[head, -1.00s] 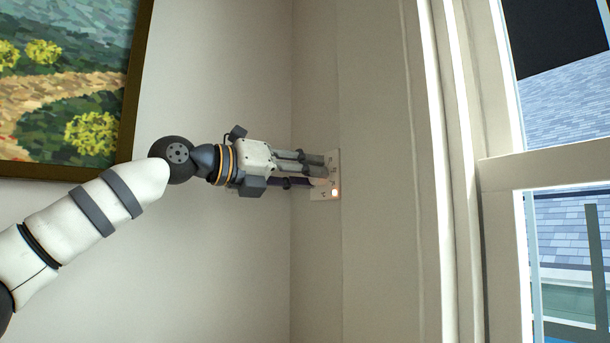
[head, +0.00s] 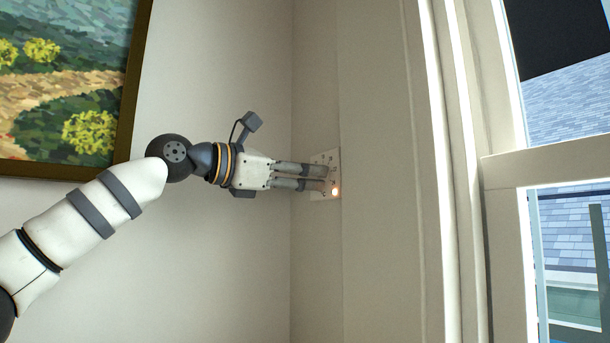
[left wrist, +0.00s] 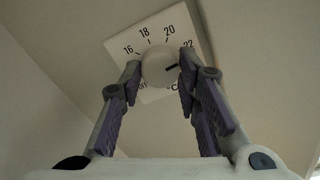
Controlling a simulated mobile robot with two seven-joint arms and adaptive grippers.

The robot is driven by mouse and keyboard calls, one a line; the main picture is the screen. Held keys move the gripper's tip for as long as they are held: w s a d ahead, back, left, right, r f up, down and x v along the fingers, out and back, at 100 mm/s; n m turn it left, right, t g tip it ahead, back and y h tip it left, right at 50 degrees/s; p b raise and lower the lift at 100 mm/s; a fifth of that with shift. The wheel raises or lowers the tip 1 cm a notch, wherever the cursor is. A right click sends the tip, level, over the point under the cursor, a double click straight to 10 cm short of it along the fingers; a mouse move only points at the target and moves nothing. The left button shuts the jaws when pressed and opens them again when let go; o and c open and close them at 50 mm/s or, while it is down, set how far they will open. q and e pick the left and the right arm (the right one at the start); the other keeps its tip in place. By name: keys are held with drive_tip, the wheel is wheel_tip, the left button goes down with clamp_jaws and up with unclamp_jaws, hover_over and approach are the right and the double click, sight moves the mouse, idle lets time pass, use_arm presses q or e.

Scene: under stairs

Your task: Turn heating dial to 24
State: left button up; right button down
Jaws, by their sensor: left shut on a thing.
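The heating dial's white plate (head: 318,157) is on the wall near the corner in the head view. In the left wrist view, the plate (left wrist: 183,20) bears the numbers 16, 18, 20 and 22, with lower print partly hidden. The round white dial knob (left wrist: 157,66) has a dark pointer mark toward the right, below the 22, at the right finger. My left gripper (head: 328,178) is shut on the knob, one finger on each side; it also shows in the left wrist view (left wrist: 160,71). My right gripper is not in view.
A small glowing light (head: 334,191) is at the plate's lower right. A framed landscape painting (head: 70,80) hangs at upper left. A white-framed window (head: 540,165) is at the right. The wall around the plate is bare.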

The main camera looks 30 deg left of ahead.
use_arm(q)
drive_tip(key=m, duration=0.7)
drive_tip(key=shift+r, duration=0.15)
idle(0.4)
drive_tip(key=o, duration=1.2)
drive_tip(key=v, duration=1.2)
drive_tip(key=shift+s, duration=0.1)
